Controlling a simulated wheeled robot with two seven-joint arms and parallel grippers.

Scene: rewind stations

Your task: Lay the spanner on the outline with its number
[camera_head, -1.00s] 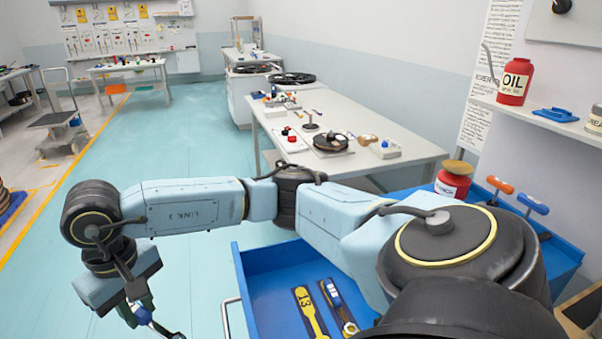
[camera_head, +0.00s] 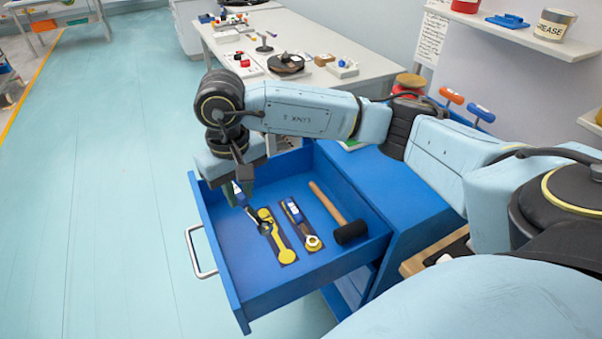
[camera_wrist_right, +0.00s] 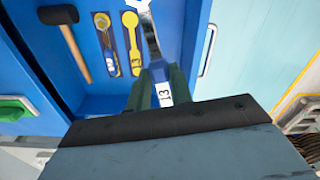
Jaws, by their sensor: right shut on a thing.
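My right gripper (camera_head: 242,190) is shut on a spanner (camera_head: 252,214) with a blue handle, above the left part of an open blue drawer (camera_head: 240,268). In the right wrist view the spanner (camera_wrist_right: 150,38) points away from the gripper (camera_wrist_right: 158,85), and its handle label reads 13. A yellow spanner outline (camera_head: 281,245) on a dark strip lies in the drawer, just right of the held spanner; it also shows in the right wrist view (camera_wrist_right: 132,40). The held spanner's head overlaps it in the head view; I cannot tell whether they touch. My left gripper is out of view.
Another blue-handled spanner (camera_head: 300,222) lies on the strip right of the yellow outline. A mallet (camera_head: 330,205) with a black head lies further right. The drawer's walls and its front handle (camera_head: 198,255) stand around the gripper's area. A workbench (camera_head: 225,50) stands behind.

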